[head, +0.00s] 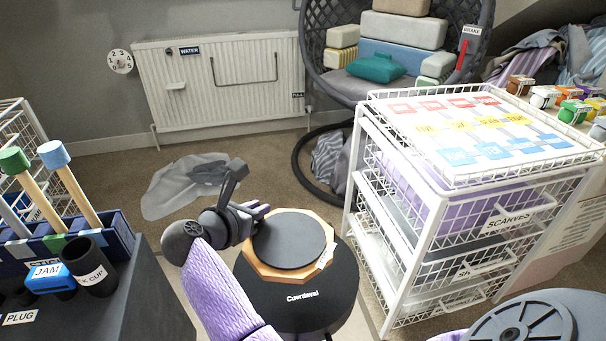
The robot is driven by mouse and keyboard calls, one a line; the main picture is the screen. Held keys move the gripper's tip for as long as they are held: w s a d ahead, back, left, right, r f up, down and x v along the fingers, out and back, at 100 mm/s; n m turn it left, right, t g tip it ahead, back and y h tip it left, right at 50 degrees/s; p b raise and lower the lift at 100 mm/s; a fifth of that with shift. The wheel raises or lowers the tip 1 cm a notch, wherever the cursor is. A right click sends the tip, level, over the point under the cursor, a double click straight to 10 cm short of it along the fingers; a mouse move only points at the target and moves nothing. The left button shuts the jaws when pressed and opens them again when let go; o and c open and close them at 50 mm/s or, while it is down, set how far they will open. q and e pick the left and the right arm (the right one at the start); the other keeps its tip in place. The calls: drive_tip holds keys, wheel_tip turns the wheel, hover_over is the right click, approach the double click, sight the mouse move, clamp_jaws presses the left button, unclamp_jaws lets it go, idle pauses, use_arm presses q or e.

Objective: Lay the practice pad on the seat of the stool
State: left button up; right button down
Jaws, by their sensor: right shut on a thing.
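The practice pad (288,240) is a dark round disc on a light wooden many-sided base. My right gripper (254,221), on the purple-sleeved arm, is shut on the pad's left back edge. The fingertips are partly hidden. The front of the seat is bare. My left gripper is not in view.
A white wire drawer unit (450,215) stands close to the stool's right. A dark cabinet (150,300) with a blue caddy and cups stands at left. A grey plastic sheet (190,183) lies on the carpet behind. A hanging chair (385,60) stands at the back.

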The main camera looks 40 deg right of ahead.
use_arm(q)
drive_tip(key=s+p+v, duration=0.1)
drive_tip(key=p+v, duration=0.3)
use_arm(e)
drive_tip(key=n+t, duration=0.1)
drive_tip(key=r+n+t+y, duration=0.1)
drive_tip(key=s+a+n+t, duration=0.1)
drive_tip(key=t, duration=0.1)
drive_tip(key=shift+s+r+n, duration=0.1)
drive_tip(key=shift+r+n, duration=0.05)
drive_tip(key=shift+n, duration=0.15)
drive_tip(key=shift+y, duration=0.4)
wheel_tip(320, 180, down, 10)
drive_tip(key=b, duration=0.7)
drive_tip(key=shift+f, duration=0.25)
drive_tip(key=shift+a+r, duration=0.1)
drive_tip(key=shift+r, duration=0.2)
drive_tip(key=c, duration=1)
unclamp_jaws()
drive_tip(key=shift+f, duration=0.15)
drive_tip(key=shift+c, duration=0.2)
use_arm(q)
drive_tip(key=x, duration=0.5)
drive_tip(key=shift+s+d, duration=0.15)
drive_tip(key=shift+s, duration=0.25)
use_arm(e)
drive_tip(key=o, duration=0.4)
